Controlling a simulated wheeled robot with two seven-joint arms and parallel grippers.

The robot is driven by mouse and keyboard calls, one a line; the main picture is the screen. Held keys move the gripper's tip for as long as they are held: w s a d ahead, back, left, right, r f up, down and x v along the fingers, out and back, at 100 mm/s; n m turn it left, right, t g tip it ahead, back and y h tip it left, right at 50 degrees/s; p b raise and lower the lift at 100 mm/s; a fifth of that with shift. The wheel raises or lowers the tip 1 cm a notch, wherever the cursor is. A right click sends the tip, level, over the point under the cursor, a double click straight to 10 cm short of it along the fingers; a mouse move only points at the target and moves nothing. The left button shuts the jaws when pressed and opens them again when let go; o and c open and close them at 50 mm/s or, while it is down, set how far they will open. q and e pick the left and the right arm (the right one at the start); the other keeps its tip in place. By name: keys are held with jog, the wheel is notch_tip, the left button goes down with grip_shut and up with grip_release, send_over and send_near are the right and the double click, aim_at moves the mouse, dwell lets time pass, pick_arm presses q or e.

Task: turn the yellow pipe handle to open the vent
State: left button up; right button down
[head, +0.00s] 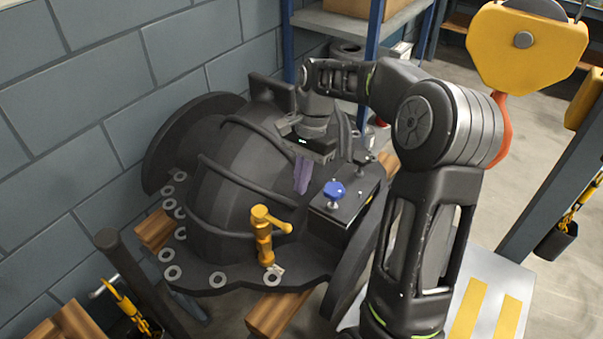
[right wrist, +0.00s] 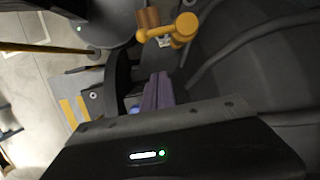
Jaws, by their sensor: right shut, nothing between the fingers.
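The yellow pipe handle (head: 268,233) stands upright on the front flange of the dark casing (head: 213,190) in the head view, its short lever pointing right. It also shows at the top of the right wrist view (right wrist: 180,30). My right gripper (head: 302,180) is above the casing, behind and to the right of the yellow handle, and apart from it. Its purple-grey fingers (right wrist: 157,92) are together with nothing between them. My left gripper is not in view. I cannot tell which opening is the vent.
A blue knob (head: 334,190) stands on a dark block right of the yellow handle. A yellow hoist block (head: 527,45) with a red hook hangs at the upper right. Wooden beams (head: 283,314) lie under the casing. A block wall is at the left, a blue-framed shelf (head: 345,22) behind.

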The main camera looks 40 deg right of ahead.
aim_at(273, 221)
jog(key=s+a+f+p, duration=0.1)
jog(key=a+f, duration=0.4)
jog(key=shift+s+a, duration=0.15)
jog(key=shift+s, duration=0.1)
jog(key=shift+a, duration=0.2)
dwell(0.3)
